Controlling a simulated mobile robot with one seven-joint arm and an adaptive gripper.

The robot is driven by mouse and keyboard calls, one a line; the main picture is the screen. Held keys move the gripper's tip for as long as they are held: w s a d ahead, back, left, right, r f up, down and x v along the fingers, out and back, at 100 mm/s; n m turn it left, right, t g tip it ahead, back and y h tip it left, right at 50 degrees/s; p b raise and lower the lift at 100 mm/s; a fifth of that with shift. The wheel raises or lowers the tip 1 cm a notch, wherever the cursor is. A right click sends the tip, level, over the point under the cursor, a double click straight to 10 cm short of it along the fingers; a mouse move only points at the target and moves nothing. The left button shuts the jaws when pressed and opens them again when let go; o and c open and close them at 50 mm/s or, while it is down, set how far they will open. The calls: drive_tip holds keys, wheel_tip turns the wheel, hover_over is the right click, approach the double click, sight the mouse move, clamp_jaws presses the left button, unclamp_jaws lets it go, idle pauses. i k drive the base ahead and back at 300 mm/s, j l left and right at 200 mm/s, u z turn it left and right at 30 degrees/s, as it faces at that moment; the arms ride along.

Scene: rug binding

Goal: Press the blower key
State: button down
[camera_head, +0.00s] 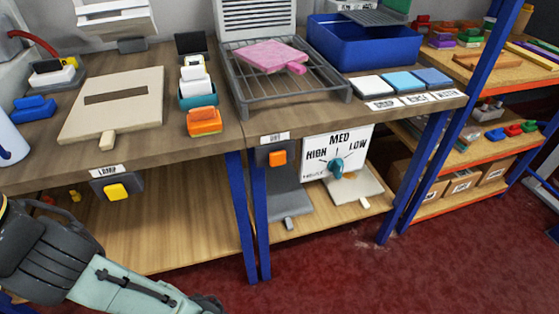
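An orange square key (278,158) sits on a dark grey plate on the front edge of the right bench, under a small white label whose word is too small to read surely. A yellow key (117,192) sits on a grey plate on the front of the left bench, under a label that seems to read LAMP. I cannot tell surely which is the blower key. Whether either key is pressed does not show. My gripper is not in view.
A HIGH/MED/LOW dial panel (338,152) stands just right of the orange key. A wire rack (335,92) with a pink board (270,56) is on the bench above it. Blue legs (237,215) stand between the keys. The red floor (335,270) in front is open.

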sight(277, 158)
drive_tip(key=k+j+z, duration=0.2)
drive_tip(key=j, duration=0.2)
drive_tip(key=k+j+z, duration=0.2)
drive_tip(key=j, duration=0.15)
drive_tip(key=k+j+z, duration=0.2)
drive_tip(key=j, duration=0.15)
